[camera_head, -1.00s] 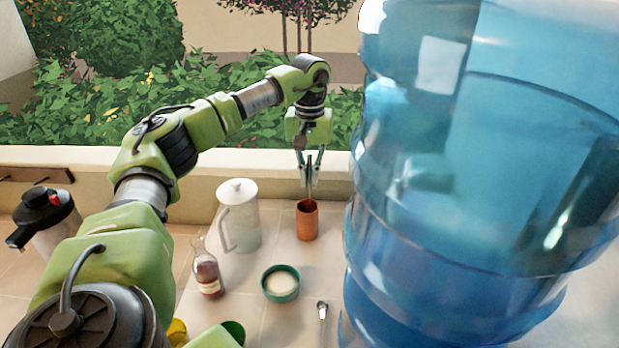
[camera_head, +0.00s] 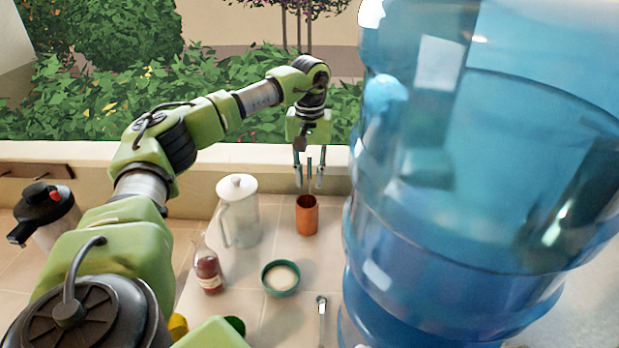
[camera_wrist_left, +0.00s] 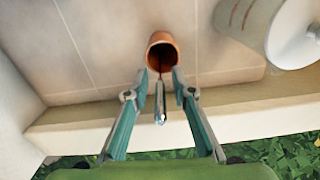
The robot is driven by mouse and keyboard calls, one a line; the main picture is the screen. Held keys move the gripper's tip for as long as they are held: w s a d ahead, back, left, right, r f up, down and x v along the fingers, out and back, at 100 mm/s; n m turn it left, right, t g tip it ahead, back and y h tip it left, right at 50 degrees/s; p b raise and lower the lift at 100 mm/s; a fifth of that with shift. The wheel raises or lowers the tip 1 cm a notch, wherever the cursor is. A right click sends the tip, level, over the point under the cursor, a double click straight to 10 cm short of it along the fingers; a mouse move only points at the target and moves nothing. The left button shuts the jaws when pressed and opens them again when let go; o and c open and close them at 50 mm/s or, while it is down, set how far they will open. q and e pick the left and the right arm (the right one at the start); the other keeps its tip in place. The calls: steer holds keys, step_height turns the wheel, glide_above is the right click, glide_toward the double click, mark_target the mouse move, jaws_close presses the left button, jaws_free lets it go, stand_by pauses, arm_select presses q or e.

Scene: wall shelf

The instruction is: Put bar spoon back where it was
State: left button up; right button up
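The copper cup (camera_head: 307,218) stands upright on the tiled counter near the back wall. A thin bar spoon (camera_head: 309,178) stands in it with its upper part sticking out. In the left wrist view the spoon's shiny end (camera_wrist_left: 161,106) points toward me and its lower part goes into the dark mouth of the cup (camera_wrist_left: 162,42). My left gripper (camera_head: 309,185) is above the cup, open, with one finger on each side of the spoon and gaps between. The spoon's lower end is hidden inside the cup. My right gripper is not in view.
A large blue water bottle (camera_head: 470,200) blocks the right side. A white-lidded pitcher (camera_head: 238,215) stands left of the cup. A small bottle (camera_head: 208,268), a green-rimmed bowl (camera_head: 281,278) and a small metal utensil (camera_head: 321,310) are nearer. A black-topped flask (camera_head: 45,215) stands far left.

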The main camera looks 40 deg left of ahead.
mark_target(310, 156)
arm_select(q)
step_height(310, 156, up, 6)
steer(key=b, duration=0.3)
steer(key=shift+w+r, duration=0.1)
steer(key=shift+r, duration=0.15)
step_height(310, 156, up, 4)
steer(key=shift+r, duration=0.65)
steer(key=shift+f, duration=0.1)
